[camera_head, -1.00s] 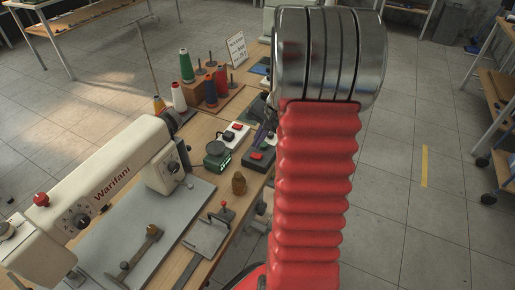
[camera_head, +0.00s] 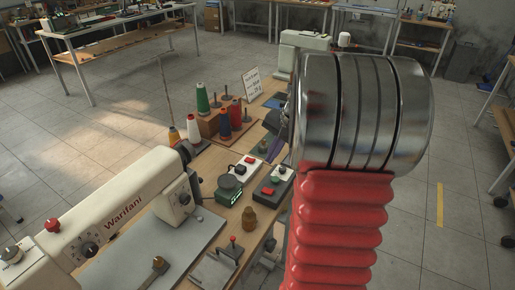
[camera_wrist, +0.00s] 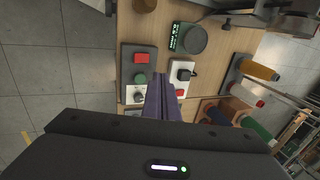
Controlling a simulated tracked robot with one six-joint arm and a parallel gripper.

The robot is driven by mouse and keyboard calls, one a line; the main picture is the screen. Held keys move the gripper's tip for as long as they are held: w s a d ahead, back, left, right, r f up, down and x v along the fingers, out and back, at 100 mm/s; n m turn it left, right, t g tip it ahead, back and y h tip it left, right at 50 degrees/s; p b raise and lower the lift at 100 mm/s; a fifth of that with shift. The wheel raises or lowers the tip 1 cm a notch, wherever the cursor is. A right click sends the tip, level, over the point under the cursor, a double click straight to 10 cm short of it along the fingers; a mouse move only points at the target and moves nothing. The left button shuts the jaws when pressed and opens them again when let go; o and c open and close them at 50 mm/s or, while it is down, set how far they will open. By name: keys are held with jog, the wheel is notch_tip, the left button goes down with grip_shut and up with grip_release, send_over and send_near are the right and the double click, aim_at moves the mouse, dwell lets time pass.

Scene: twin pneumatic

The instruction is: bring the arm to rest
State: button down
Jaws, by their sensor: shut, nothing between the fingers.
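My gripper (camera_wrist: 163,98) shows in the wrist view as two dark purple fingers, shut with nothing between them. It is over the work table, above the gap between a dark control box (camera_wrist: 139,72) and a white switch box (camera_wrist: 181,78); the exact height cannot be told. In the head view, my arm's red bellows and metal ringed joint fill the right of centre. They hide part of the table's right side and most of the gripper.
The table also holds a sewing machine (camera_head: 122,207), thread spools (camera_head: 202,98), a green-lit scale (camera_head: 229,189), a brown weight (camera_head: 249,219) and a sign (camera_head: 252,82). Open tiled floor (camera_head: 455,160) lies to the right. Another table (camera_head: 120,43) stands at the back left.

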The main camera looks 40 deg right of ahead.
dwell(0.3)
jog(key=s+a+r+n, duration=0.2)
jog(key=s+a+n, duration=0.2)
jog(key=a, duration=0.6)
jog(key=s+a+r+n+t+h, duration=0.1)
jog(key=s+a+r+n, duration=0.2)
jog(key=a, duration=0.8)
jog(key=s+a+r+n, duration=0.2)
jog(key=s+a+n, duration=0.5)
jog(key=a, duration=0.4)
jog(key=shift+r+t, duration=0.35)
jog(key=shift+t, duration=0.05)
jog(key=shift+s, duration=0.1)
